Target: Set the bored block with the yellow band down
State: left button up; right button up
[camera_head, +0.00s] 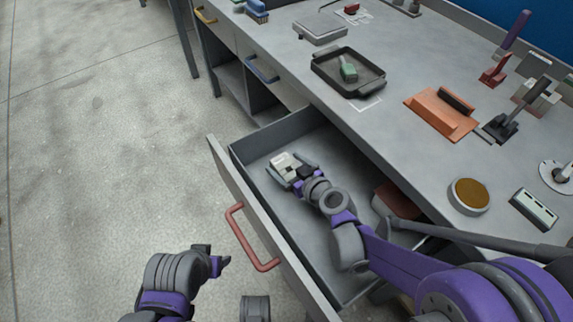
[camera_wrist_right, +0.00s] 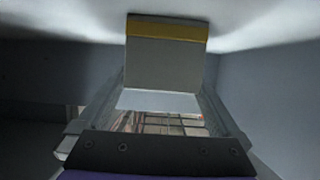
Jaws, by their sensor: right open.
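The bored block is pale grey with a yellow band along one edge, and it shows in the right wrist view (camera_wrist_right: 165,65). In the head view the pale block (camera_head: 284,162) is inside the open drawer (camera_head: 240,190), near its far left end. My right gripper (camera_head: 292,170) reaches down into the drawer, open, at the block. In the right wrist view the block is just ahead of the jaws; whether a finger touches it cannot be told. The bore is not visible. My left gripper (camera_head: 216,261) is outside the drawer, over the floor; its jaw gap is unclear.
The drawer has a red handle (camera_head: 246,240) and holds a reddish-brown object (camera_head: 391,199), partly hidden by my right arm. On the worktop stand a dark tray (camera_head: 347,85) with a green-handled tool, an orange piece (camera_head: 440,113) and a round tin (camera_head: 469,196). Drawer floor around the block is mostly bare.

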jog(key=p+v, duration=0.2)
jog(key=v, duration=1)
jog(key=shift+p, duration=0.3)
jog(key=shift+f, duration=0.1)
dwell(0.6)
